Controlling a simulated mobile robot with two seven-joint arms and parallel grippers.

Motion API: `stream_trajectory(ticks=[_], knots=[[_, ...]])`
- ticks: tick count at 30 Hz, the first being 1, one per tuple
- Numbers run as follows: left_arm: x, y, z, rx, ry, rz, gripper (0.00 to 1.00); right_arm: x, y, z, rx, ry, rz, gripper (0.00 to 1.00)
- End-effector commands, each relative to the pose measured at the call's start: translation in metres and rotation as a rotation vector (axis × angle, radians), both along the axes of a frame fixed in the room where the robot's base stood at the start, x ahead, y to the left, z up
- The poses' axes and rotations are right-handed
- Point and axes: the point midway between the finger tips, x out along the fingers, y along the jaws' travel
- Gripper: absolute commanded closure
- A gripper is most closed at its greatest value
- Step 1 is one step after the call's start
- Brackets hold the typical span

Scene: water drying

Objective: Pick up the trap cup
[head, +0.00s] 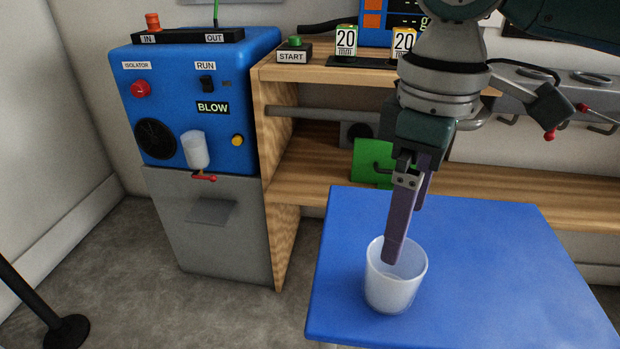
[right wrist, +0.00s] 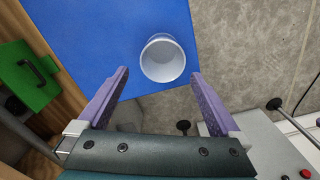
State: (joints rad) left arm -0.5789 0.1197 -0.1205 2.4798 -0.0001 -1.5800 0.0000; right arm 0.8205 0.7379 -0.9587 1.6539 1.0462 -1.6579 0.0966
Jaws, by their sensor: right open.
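A white translucent cup (head: 395,285), which I take for the trap cup, stands upright on the blue table (head: 480,260) near its left front edge. In the right wrist view the cup (right wrist: 163,62) lies just ahead of my fingertips, centred between them. My right gripper (head: 407,232) is open and empty, pointing down, with one purple finger overlapping the cup's rim in the head view. The right wrist view shows both fingers of the gripper (right wrist: 160,73) apart, with no clear contact. My left gripper is not in view.
A blue machine (head: 225,80) on a grey cabinet stands at the left, with a white cylinder (head: 195,150) on its front above a red lever. A wooden shelf (head: 320,170) runs behind the table and holds a green block (head: 366,160). The table's right side is clear.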

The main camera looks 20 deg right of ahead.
Motion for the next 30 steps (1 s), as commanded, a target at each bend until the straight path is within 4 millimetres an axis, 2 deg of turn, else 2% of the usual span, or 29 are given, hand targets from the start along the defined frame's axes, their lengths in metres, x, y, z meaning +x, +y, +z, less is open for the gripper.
stream_trajectory(ticks=[3,10,18,25,30], knots=[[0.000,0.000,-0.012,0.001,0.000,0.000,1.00,-0.001,0.000,-0.024,-0.001,0.003,0.000,0.00],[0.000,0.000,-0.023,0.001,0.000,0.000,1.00,-0.002,0.001,-0.046,-0.001,0.001,0.002,0.00],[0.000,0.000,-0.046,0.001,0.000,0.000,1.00,-0.003,0.002,-0.085,-0.001,-0.001,0.001,0.00],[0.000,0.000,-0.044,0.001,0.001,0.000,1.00,-0.003,0.002,-0.085,-0.002,-0.001,0.002,0.00],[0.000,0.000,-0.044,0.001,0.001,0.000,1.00,-0.003,0.002,-0.085,-0.001,-0.001,0.002,0.19]])
